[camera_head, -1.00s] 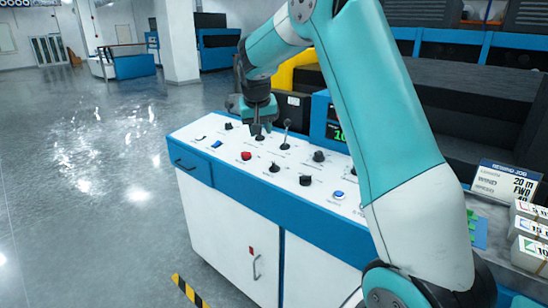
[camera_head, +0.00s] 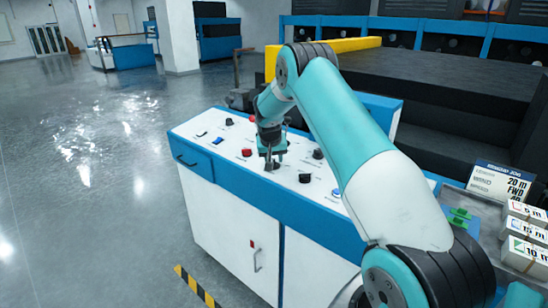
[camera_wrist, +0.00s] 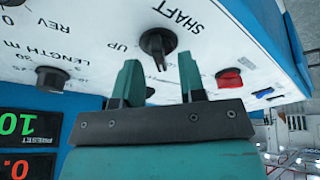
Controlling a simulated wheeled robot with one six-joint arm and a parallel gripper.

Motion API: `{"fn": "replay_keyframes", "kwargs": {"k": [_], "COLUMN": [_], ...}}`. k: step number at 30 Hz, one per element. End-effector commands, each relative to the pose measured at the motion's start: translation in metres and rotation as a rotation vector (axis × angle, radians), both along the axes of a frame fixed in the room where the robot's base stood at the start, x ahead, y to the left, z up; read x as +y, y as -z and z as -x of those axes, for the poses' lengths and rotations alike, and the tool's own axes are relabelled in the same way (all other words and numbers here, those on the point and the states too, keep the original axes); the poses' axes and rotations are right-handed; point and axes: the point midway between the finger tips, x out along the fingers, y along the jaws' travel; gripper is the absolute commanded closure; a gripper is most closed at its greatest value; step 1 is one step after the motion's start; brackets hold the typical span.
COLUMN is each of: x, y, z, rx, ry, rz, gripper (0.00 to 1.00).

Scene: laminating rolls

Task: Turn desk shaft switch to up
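The shaft switch (camera_wrist: 157,42) is a black rotary knob on the white desk panel, beside the printed word SHAFT in the wrist view. The label UP is printed to its left, and its grip points down the picture, toward the gap between my fingers. My gripper (camera_wrist: 158,72) is open, with one teal finger on each side of the gap and nothing between them. The fingertips are close to the knob; contact cannot be told. In the head view my gripper (camera_head: 271,153) is low over the desk, near a black knob (camera_head: 271,166).
The desk (camera_head: 230,212) carries other controls: a red switch (camera_wrist: 230,78), a black LENGTH knob (camera_wrist: 52,77) and another black knob (camera_head: 305,178). A preset display (camera_wrist: 29,125) shows in the wrist view. Labelled boxes (camera_head: 525,255) are at the right. Open floor is left.

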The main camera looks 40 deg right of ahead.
Motion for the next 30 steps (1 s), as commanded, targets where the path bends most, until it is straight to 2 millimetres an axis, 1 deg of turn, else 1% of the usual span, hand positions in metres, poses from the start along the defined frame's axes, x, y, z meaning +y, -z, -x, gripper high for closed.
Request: {"fn": "replay_keyframes", "kwargs": {"k": [4,13,14,15,17,18,19,30], "x": [-0.004,-0.005,-0.005,-0.005,-0.005,-0.005,-0.005,-0.004], "y": [0.01,0.013,0.013,0.013,0.013,0.013,0.013,0.016], "z": [-0.002,-0.003,-0.003,-0.003,-0.003,-0.003,-0.003,-0.003], "rx": [0.0,-0.001,-0.001,-0.001,-0.001,0.0,0.0,-0.002], "ry": [0.0,0.0,0.0,0.0,0.0,0.0,0.0,0.022], "rz": [0.0,0.001,0.001,0.001,0.001,0.0,0.0,-0.002], "gripper": [0.63,0.63,0.65,0.74,0.88,0.97,1.0,1.0]}}
